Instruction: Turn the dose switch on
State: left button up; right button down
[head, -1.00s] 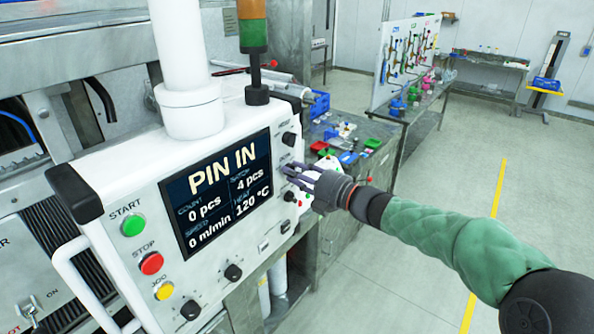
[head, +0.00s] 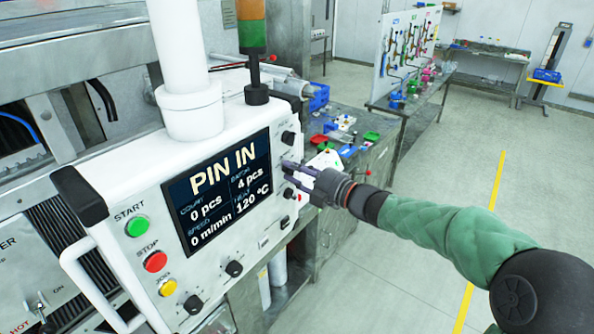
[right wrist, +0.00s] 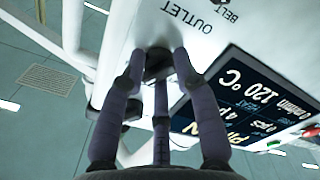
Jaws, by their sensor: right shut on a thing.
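The white control panel (head: 225,258) fills the left middle of the head view, with a dark screen (head: 216,193) reading PIN IN, 0 pcs, 4 pcs, 0 m/min and 120 °C. My right gripper (head: 287,170) reaches in from the right to the controls beside the screen. In the right wrist view its fingers are closed around a dark control (right wrist: 158,66) on the panel face. The words OUTLET and BELT show near it, upside down. The fingers hide much of this control, and I cannot read its own label or tell its setting. My left gripper is out of view.
A black knob (head: 288,137) sits above the gripper. Green START (head: 137,226), red STOP (head: 155,262) and yellow JOG buttons line the panel's left edge. A grey bench (head: 372,165) with small parts stands behind.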

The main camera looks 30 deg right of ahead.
jog(key=shift+a+r, duration=0.1)
jog(key=c, duration=0.9)
grip_release()
jog(key=shift+a+r, duration=0.1)
jog(key=shift+a, duration=0.1)
jog(key=shift+d, duration=0.15)
jog(key=v, duration=1.2)
